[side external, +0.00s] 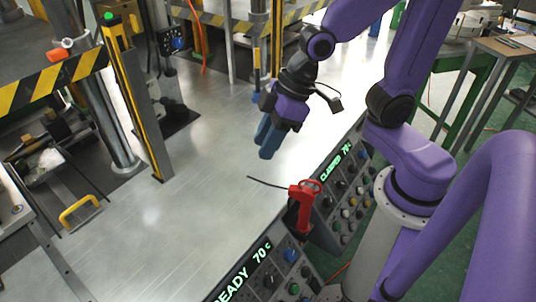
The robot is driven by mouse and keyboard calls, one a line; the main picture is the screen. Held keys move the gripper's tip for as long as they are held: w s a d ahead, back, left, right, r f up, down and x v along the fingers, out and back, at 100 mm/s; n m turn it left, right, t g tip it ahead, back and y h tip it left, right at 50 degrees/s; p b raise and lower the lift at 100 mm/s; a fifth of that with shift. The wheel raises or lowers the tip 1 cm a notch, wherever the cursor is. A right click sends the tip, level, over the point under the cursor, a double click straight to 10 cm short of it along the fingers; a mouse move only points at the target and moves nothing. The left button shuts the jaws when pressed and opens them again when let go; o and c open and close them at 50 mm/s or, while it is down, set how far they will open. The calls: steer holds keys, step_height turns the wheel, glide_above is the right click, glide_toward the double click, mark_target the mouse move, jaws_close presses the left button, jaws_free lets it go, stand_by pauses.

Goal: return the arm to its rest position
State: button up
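My gripper (270,135) shows in the side external view, above the grey metal table, at the end of my purple arm. Its blue fingers point down and look close together. The gap between them is too small to judge. No object shows between them. A red tool (304,203) with a thin black rod stands at the front control panels, below and to the right of my gripper and apart from it.
Control panels (340,195) with knobs and green displays line the table's front. The grey table (185,215) is clear in its middle. A yellow-edged post (133,95) and striped machine frames stand left and behind. A green-legged bench (470,65) stands right.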

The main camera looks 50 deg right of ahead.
steer(key=s+d+n+g+h, duration=0.2)
steer(key=s+d+h, duration=0.1)
steer(key=s+d, duration=0.5)
steer(key=s, duration=0.3)
steer(key=shift+s+d+f+n+g+h, duration=0.3)
steer(key=shift+d+f+n, duration=0.05)
steer(key=shift+n, duration=0.05)
